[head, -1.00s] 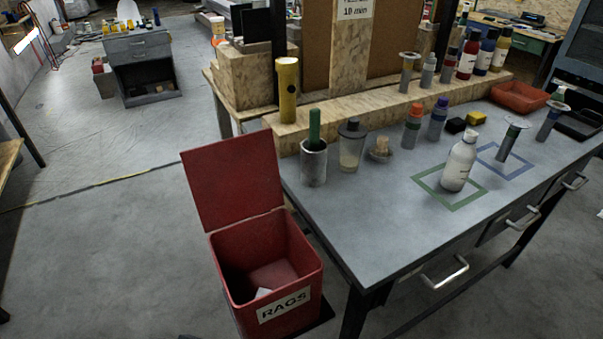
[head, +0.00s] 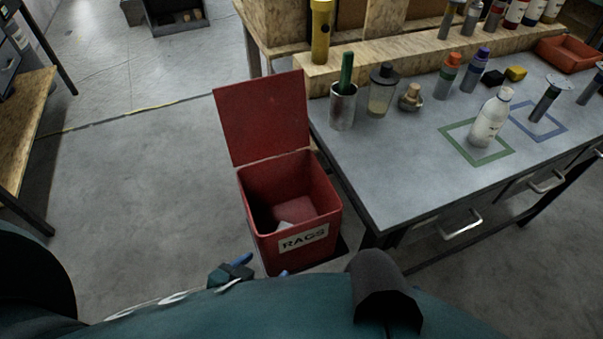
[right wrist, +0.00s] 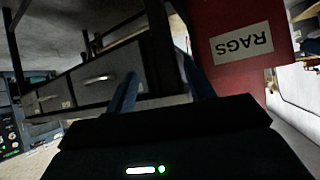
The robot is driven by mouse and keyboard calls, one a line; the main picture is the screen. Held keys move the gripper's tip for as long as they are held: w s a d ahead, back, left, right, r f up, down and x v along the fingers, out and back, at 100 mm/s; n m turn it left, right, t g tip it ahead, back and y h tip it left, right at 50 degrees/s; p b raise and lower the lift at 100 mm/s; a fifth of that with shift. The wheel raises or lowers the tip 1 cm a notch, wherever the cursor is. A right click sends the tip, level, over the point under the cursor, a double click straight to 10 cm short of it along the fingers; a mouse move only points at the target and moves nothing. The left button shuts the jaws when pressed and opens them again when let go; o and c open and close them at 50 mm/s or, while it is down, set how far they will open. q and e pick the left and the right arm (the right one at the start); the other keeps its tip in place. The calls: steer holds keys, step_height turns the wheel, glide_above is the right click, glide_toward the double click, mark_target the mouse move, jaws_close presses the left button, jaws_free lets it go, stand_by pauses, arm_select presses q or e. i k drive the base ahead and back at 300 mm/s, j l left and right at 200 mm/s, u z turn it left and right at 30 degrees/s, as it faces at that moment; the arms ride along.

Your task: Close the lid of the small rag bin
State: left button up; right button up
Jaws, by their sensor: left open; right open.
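The small red rag bin (head: 291,222) stands on the floor beside the workbench, with a white RAGS label on its front. Its red lid (head: 262,118) is up, standing open at the back rim and leaning slightly left. A pale scrap lies inside. My left gripper (head: 257,268) is low in the head view, in front of the bin, with blue fingertips apart and nothing between them. My right gripper (right wrist: 162,88) shows in the right wrist view, open and empty. The bin's front and upside-down label (right wrist: 240,44) are at the upper right there, beyond the fingers.
The grey workbench (head: 375,175) stands right of the bin, its near corner and leg close by. It holds a white bottle (head: 491,118), a cup with a green handle (head: 343,104) and several containers. Open floor lies left of the bin. A wooden table (head: 22,130) is at far left.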

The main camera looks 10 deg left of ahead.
mark_target(263, 118)
steer(key=k+l+z, duration=0.1)
steer(key=k+z, duration=0.15)
steer(key=k, duration=0.4)
steer(key=z, duration=1.7)
steer(key=k+j+z, duration=0.2)
steer(key=j, duration=0.25)
steer(key=k+j+z, duration=0.2)
steer(key=j, duration=0.2)
steer(key=k+j, duration=0.25)
steer(key=j, duration=0.15)
steer(key=k+j, duration=0.2)
steer(key=j, duration=0.2)
steer(key=k+j, duration=0.25)
steer(key=j, duration=0.15)
steer(key=k+j, duration=0.25)
steer(key=j, duration=0.15)
steer(key=k+j, duration=0.2)
steer(key=j, duration=0.25)
steer(key=k+j, duration=0.25)
steer(key=j, duration=0.15)
steer(key=k+j, duration=0.25)
steer(key=j, duration=0.15)
steer(key=i+j, duration=0.6)
